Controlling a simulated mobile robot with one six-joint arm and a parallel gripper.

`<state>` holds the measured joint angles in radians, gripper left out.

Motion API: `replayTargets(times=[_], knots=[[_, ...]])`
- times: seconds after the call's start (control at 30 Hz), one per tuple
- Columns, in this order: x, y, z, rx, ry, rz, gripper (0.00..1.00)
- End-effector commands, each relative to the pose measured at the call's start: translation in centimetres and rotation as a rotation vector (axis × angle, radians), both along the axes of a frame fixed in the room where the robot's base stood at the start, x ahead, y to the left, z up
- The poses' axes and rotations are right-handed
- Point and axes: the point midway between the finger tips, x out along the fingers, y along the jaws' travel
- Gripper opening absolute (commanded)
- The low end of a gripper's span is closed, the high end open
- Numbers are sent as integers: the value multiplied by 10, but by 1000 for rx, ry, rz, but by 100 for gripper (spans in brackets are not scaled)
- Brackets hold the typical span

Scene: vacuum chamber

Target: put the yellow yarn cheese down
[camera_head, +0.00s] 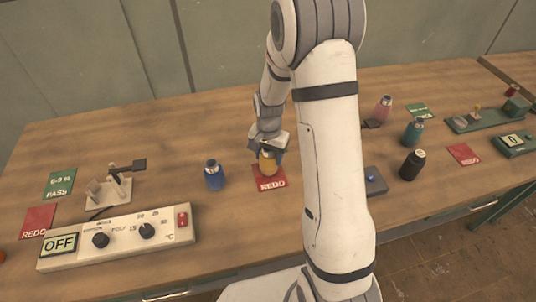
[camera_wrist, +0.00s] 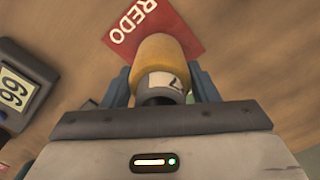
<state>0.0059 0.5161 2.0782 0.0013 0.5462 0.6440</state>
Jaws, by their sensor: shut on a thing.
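The yellow yarn cheese (camera_head: 267,163) is upright, over or on a red REDO card (camera_head: 270,184) near the middle of the table. In the wrist view the yellow yarn cheese (camera_wrist: 161,58) has a grey end with a label, and it covers part of the red REDO card (camera_wrist: 140,30). My gripper (camera_head: 268,147) is shut on it from above; its blue fingers (camera_wrist: 161,88) show on both sides. I cannot tell whether its base touches the card.
A blue bobbin (camera_head: 214,175) stands just left. A pink one (camera_head: 382,109), a teal one (camera_head: 414,131) and a black one (camera_head: 412,165) stand right. A white control box (camera_head: 120,238) reading OFF is front left, with a PASS card (camera_head: 60,183) behind it.

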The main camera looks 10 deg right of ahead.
Motion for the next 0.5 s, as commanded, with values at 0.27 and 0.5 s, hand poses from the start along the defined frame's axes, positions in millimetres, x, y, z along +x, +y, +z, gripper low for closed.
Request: replayTargets(times=[0.27, 0.5], knots=[[0, 0, -3, 0, 0, -1, 57], [0, -1, -3, 0, 0, -2, 76]])
